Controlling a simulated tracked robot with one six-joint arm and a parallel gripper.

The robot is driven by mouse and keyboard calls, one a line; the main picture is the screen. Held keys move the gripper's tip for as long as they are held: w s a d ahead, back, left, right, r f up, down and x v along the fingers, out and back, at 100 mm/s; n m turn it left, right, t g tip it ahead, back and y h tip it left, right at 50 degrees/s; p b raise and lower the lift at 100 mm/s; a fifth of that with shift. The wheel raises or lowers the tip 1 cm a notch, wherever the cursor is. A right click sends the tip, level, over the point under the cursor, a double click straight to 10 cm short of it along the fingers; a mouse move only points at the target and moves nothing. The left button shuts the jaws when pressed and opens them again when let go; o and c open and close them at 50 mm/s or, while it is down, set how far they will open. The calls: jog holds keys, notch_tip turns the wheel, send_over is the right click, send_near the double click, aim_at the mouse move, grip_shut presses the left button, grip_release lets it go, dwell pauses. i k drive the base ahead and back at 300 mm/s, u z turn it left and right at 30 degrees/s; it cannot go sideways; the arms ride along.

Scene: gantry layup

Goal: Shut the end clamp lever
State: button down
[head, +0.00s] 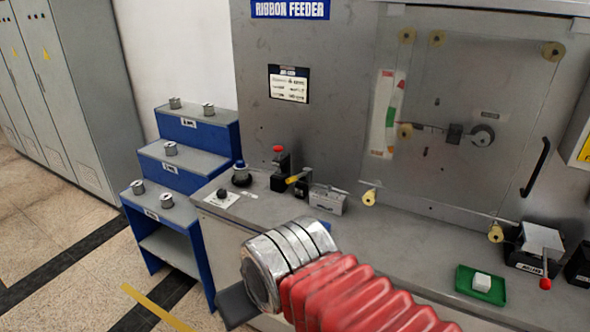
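Two lever devices stand on the grey bench, and I cannot read which is the end clamp. The left device (280,180) is a black block with an upright red-knobbed lever (279,152). A yellow-tipped handle (292,179) sticks out beside it, next to a small grey metal block (328,199). The right device (528,246) is a dark labelled block near the bench's right end. Its lever (545,268) points down to the front, with a red knob at its tip. My red-sleeved arm with its silver joint crosses the lower middle; my gripper's fingers do not show.
The grey panel (350,60) of the ribbon feeder rises behind the bench (400,250). A green tray (466,288) with a white block sits front right. Blue steps (186,165) with several small metal spools stand left. A black base knob (241,176) sits on the bench's left end.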

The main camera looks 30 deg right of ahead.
aim_at(298, 177)
jog(key=u, duration=0.05)
jog(key=i, duration=1)
jog(key=z, duration=0.05)
